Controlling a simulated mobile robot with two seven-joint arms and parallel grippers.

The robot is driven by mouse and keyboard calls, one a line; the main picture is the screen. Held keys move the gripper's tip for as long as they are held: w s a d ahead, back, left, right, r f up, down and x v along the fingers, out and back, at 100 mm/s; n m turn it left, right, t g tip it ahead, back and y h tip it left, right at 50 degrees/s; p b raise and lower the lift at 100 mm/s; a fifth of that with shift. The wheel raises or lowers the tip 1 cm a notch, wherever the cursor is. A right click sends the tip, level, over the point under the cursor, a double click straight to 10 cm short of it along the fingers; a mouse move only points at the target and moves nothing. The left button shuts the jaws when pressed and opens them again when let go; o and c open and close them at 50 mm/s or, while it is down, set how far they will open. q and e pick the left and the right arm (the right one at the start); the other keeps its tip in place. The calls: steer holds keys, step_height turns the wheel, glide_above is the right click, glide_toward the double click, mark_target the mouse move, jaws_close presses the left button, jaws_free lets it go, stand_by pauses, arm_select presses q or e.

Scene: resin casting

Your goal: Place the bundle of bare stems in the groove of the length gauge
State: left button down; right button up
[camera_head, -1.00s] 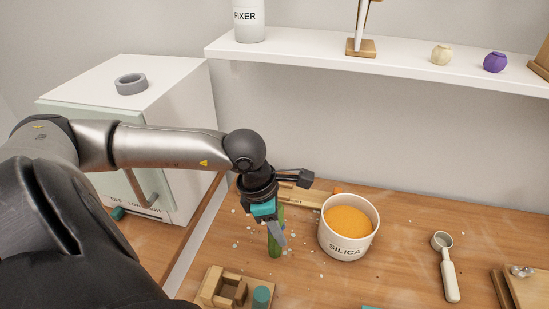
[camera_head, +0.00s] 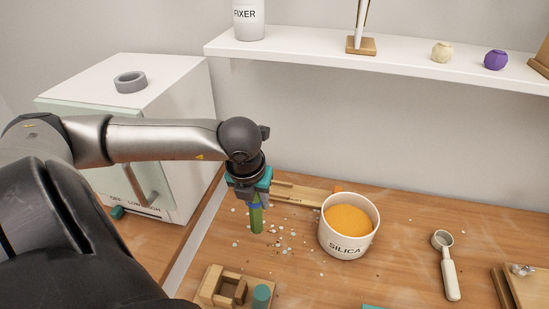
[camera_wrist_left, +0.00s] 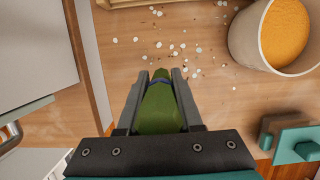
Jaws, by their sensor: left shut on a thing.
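My left gripper (camera_head: 255,203) is shut on the green bundle of bare stems (camera_head: 257,221), which hangs roughly upright below it. In the left wrist view the bundle (camera_wrist_left: 159,108) sits between the two fingers of the gripper (camera_wrist_left: 159,82), with a dark blue band near its far end. The wooden length gauge (camera_head: 302,197) lies on the table behind the gripper, left of the silica tub. My arm and gripper hide its left part, and the bundle is apart from it. My right gripper is not in view.
The white SILICA tub (camera_head: 345,244) of orange grains stands close to the right of the gripper. A wooden holder (camera_head: 213,290) and a teal cylinder (camera_head: 261,296) are at the front. A scoop (camera_head: 448,270) lies at the right. Pale bits litter the table.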

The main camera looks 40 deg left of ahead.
arm_select(q)
steer(key=w+a+f, duration=0.1)
steer(key=w+a, duration=0.3)
steer(key=w, duration=0.3)
steer(key=w+a+f, duration=0.2)
steer(key=w+a, duration=0.2)
steer(key=w, duration=0.4)
steer(key=shift+f+b, duration=0.25)
steer(key=shift+b, duration=0.2)
steer(key=shift+a, duration=0.1)
steer(key=c, duration=0.6)
jaws_free()
steer(key=shift+f, duration=0.15)
steer(key=a+p+v, duration=0.1)
steer(key=v, duration=0.5)
steer(key=s+d, duration=0.2)
steer(key=s, duration=0.1)
steer(key=s+d, duration=0.2)
steer(key=s, duration=0.1)
steer(key=s+d, duration=0.2)
steer(key=s, duration=0.2)
steer(key=shift+s+d+f, duration=0.15)
steer(key=shift+d+f, duration=0.15)
steer(key=shift+d, duration=0.05)
